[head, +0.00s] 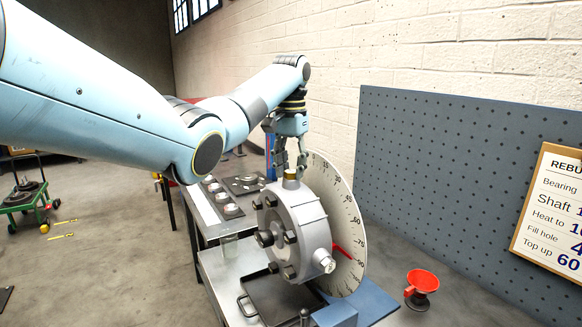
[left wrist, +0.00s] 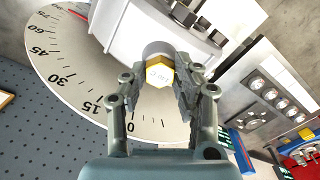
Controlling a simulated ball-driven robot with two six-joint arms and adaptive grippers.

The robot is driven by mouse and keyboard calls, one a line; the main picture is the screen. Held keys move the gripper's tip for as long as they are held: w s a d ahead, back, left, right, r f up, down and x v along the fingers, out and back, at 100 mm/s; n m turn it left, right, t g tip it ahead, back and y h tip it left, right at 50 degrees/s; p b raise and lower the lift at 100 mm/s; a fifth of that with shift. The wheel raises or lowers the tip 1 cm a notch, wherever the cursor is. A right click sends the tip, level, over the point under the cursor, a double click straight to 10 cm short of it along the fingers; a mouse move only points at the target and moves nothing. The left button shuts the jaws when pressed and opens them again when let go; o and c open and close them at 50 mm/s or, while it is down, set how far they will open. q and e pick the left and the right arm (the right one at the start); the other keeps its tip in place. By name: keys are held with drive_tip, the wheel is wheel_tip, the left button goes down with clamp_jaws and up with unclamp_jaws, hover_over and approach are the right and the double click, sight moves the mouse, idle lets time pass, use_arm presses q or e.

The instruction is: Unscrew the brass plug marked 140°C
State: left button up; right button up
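The brass plug (head: 291,181) sits upright in the top of a round grey bolted housing (head: 297,222). In the left wrist view the plug (left wrist: 159,73) shows a hexagonal yellow rim and a pale face with small marking I cannot read surely. My left gripper (head: 289,167) points down over the plug. In the left wrist view its fingers (left wrist: 157,84) are apart, one on each side of the plug, with a gap visible. The plug is not clamped. My right gripper is in neither view.
A white graduated dial (head: 343,215) with a red pointer stands right behind the housing. A black tray (head: 283,298) lies in front. A red funnel (head: 421,283) stands at the right. A grey pegboard (head: 440,170) with a sign (head: 552,210) is behind the bench.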

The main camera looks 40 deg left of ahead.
use_arm(q)
clamp_jaws()
drive_tip(key=n, duration=0.8)
drive_tip(key=shift+n, duration=0.3)
drive_tip(key=n, duration=0.9)
drive_tip(key=shift+r, duration=0.1)
drive_tip(key=shift+n, duration=0.4)
